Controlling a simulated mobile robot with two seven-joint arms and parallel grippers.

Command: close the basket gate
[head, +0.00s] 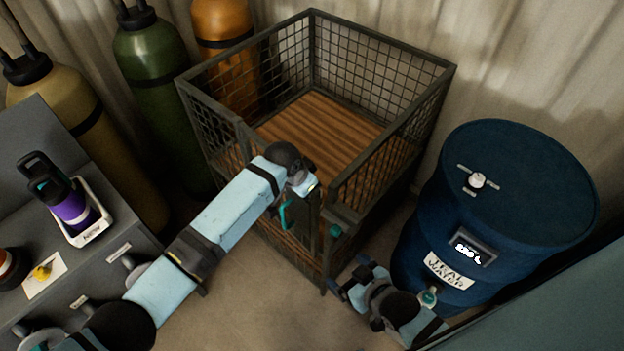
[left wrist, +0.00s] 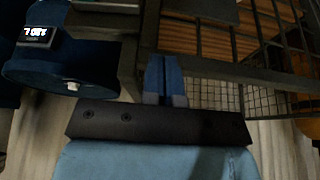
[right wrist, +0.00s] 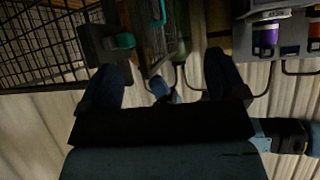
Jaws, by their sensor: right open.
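The basket (head: 383,140) has dark mesh walls and a slatted wooden floor. Its gate seems to be on the front-left side, largely hidden by my left arm; I cannot tell how far it stands open. A teal handle (head: 284,215) hangs below my left gripper, and a teal catch (head: 335,230) sits near the front corner post. My left gripper (head: 303,184) is at the basket front; its fingers (left wrist: 164,82) are together by a dark rail. My right gripper (head: 352,281) is open and empty, low beside the front corner. The catch (right wrist: 124,41) shows near its finger in the right wrist view.
A blue water drum (head: 510,190) stands close to the right of my right gripper. Gas cylinders (head: 155,80) stand behind the basket's left side. A grey bench (head: 110,215) with a purple bottle (head: 72,208) is at left. Some floor (head: 250,305) in front is clear.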

